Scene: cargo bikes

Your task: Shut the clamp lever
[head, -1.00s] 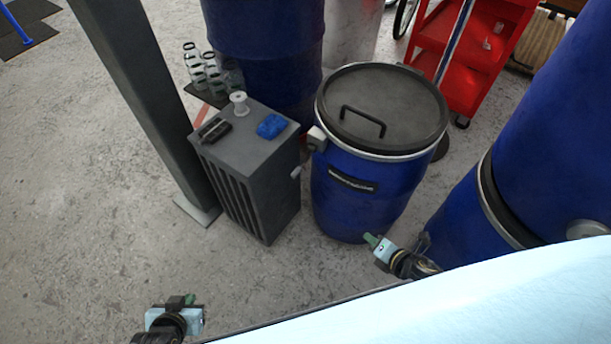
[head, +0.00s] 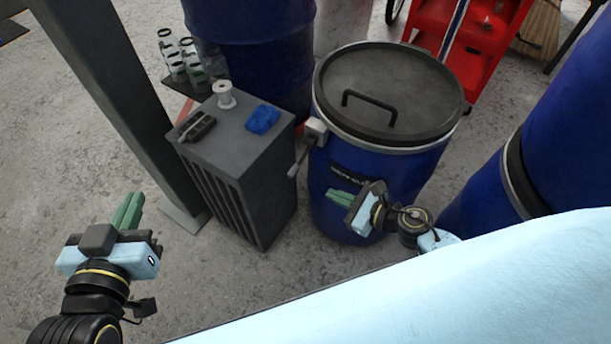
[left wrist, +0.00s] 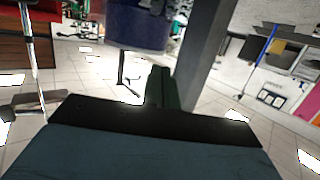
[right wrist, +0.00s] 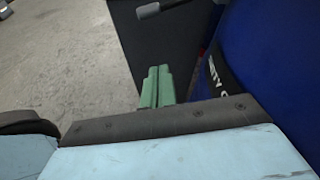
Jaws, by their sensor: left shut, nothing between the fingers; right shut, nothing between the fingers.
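The blue drum (head: 350,180) stands upright with a dark lid (head: 385,85) held by a silver clamp ring. A light clamp block (head: 316,131) sits on the ring's left side. The clamp lever (head: 298,160) hangs from it, angled down and out to the left, away from the drum wall. The lever's grey end also shows at the top of the right wrist view (right wrist: 150,10). My right gripper (head: 340,199) is shut and empty in front of the drum, below and right of the lever. My left gripper (head: 128,212) is shut and empty at the left, well away from the drum.
A dark grey cabinet (head: 235,185) stands close left of the drum, with a spool (head: 224,94), a blue item (head: 262,119) and a black item on top. A grey post (head: 105,90) rises left of it. A red cart (head: 470,45) is behind.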

